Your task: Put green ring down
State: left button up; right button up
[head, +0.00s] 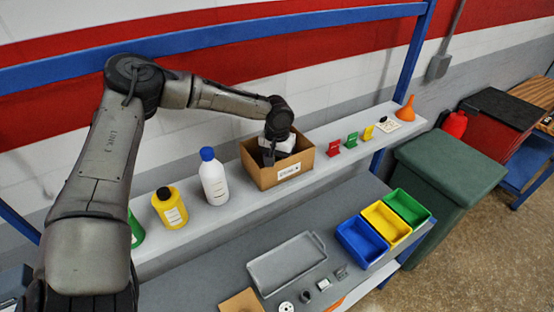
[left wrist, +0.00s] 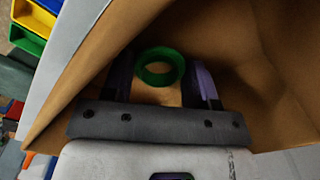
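My left gripper (head: 268,158) reaches down into an open cardboard box (head: 291,170) on the shelf; its fingertips are hidden by the box in the head view. In the left wrist view the green ring (left wrist: 160,67) sits between the two fingers of my left gripper (left wrist: 161,80) and spans the gap, appearing to touch both. The brown box walls (left wrist: 240,40) surround it. Whether the ring also touches the box floor I cannot tell. The ring is hidden in the head view. My right gripper is not in view.
Left of the box stand a white bottle (head: 214,178) with a blue cap and a yellow bottle (head: 169,208). Right of it are a red holder (head: 333,149) and an orange funnel (head: 405,112). Below are a grey tray (head: 286,263) and blue (head: 362,241), yellow (head: 386,222) and green bins (head: 407,207).

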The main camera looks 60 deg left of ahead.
pick_arm(q)
jog(key=o, duration=0.5)
jog(key=shift+c, duration=0.2)
jog(key=shift+r, duration=0.5)
notch_tip(320, 180, up, 11)
jog(key=b, duration=0.1)
jog(key=shift+r, duration=0.15)
